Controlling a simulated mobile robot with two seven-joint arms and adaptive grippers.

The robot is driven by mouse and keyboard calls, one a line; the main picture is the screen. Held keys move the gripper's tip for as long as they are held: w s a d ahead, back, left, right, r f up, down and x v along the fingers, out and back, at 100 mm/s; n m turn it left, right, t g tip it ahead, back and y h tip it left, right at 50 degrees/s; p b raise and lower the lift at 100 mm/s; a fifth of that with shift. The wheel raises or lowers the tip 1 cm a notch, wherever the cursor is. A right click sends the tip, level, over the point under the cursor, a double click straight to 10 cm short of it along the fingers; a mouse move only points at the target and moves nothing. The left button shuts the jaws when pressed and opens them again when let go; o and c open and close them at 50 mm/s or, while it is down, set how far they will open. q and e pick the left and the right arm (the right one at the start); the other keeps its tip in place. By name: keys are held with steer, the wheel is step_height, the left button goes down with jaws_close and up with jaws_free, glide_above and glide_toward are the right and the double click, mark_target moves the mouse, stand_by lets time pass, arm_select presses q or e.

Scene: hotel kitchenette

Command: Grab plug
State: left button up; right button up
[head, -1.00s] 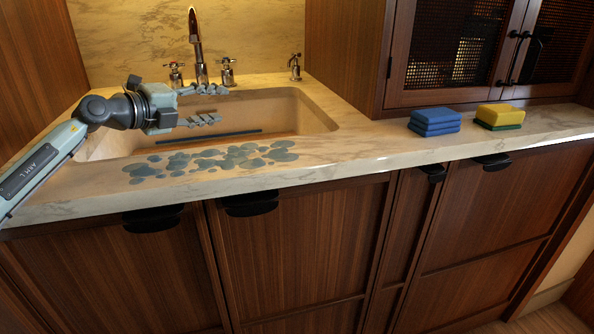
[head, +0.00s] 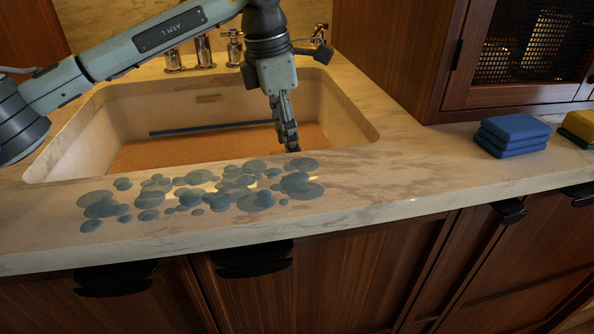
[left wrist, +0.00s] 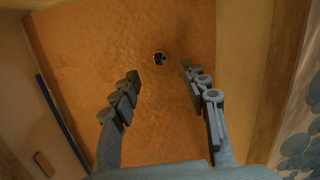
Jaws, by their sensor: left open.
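A small dark round thing (left wrist: 159,59), which is either the plug or the drain opening, is in the orange-brown sink floor in the left wrist view. I cannot tell which it is. The sink (head: 70,135) hides it in the head view. My left gripper (head: 291,148) points down over the right part of the sink. In the left wrist view the left gripper (left wrist: 160,76) is open and empty, its fingers on either side and the dark thing just beyond the tips, between them. My right gripper is not in view.
A dark blue strip (head: 215,128) runs along the sink's back wall. Taps (head: 203,52) stand behind the sink. Blue puddles (head: 240,185) lie on the front counter edge.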

arm_select(q)
steer(key=shift+s+d+f, duration=0.15)
steer(key=shift+f, duration=0.5)
steer(key=shift+s+d+f, duration=0.1)
steer(key=shift+d+f, duration=0.05)
steer(key=shift+f, duration=0.45)
steer(key=f, duration=0.3)
steer(key=f+p, duration=0.1)
steer(key=shift+w+d+f, duration=0.35)
steer(key=shift+w+d, duration=0.05)
jaws_close()
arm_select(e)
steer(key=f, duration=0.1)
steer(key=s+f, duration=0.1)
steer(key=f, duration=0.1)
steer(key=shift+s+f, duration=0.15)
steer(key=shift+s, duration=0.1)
